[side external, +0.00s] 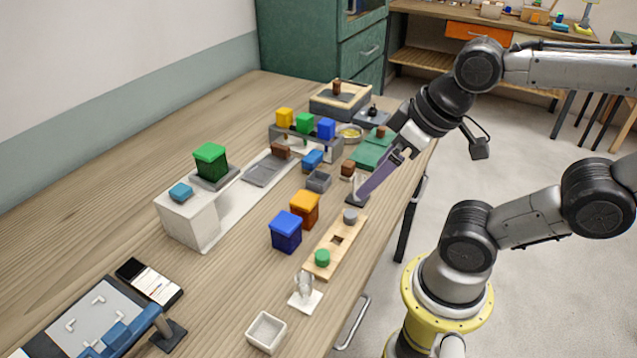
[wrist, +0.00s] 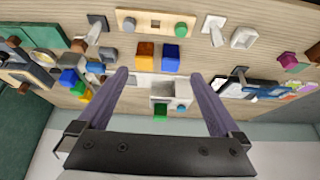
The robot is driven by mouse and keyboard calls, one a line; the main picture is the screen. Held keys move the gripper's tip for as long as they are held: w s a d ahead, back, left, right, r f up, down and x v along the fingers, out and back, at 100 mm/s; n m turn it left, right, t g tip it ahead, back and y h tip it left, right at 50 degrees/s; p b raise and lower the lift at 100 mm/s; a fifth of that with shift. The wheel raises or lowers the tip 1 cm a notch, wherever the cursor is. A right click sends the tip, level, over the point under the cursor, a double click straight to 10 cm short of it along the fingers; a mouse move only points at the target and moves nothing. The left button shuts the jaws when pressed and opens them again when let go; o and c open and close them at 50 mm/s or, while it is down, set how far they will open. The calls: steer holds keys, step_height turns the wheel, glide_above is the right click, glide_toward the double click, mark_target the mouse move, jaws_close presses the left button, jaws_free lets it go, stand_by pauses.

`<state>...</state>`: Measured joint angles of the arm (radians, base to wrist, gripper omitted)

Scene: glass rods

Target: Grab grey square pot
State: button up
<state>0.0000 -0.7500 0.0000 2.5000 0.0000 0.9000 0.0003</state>
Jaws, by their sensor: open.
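A small grey square pot (side external: 318,180), open at the top, sits on the wooden table between the orange block and the grey rack in the side view. In the wrist view a small grey shape (wrist: 108,54) left of the orange block appears to be this pot. My gripper (side external: 362,194) is above the table's near edge, to the right of the pot and apart from it. Its long purple fingers also show in the wrist view (wrist: 159,76), spread wide with nothing held between them.
Orange (side external: 304,208) and blue (side external: 286,231) lidded boxes stand in front of the pot. A wooden board (side external: 336,246) with pegs lies near the edge. A grey rack (side external: 330,143) with coloured blocks stands behind. A whitish square pot (side external: 266,332) sits at the front.

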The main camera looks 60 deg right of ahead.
steer(key=w+r+m, duration=0.5)
steer(key=m, duration=0.2)
steer(key=m+g, duration=0.6)
steer(key=m, duration=0.5)
glide_above(319, 174)
steer(key=a, duration=0.2)
step_height(319, 174, down, 12)
steer(key=f, duration=0.5)
steer(key=s+f, duration=0.1)
steer(key=f, duration=0.2)
steer(key=shift+f, duration=0.1)
steer(key=shift+s+a+f, duration=0.1)
steer(key=shift+a+f, duration=0.05)
steer(key=shift+f, duration=2.45)
steer(key=c, duration=1.5)
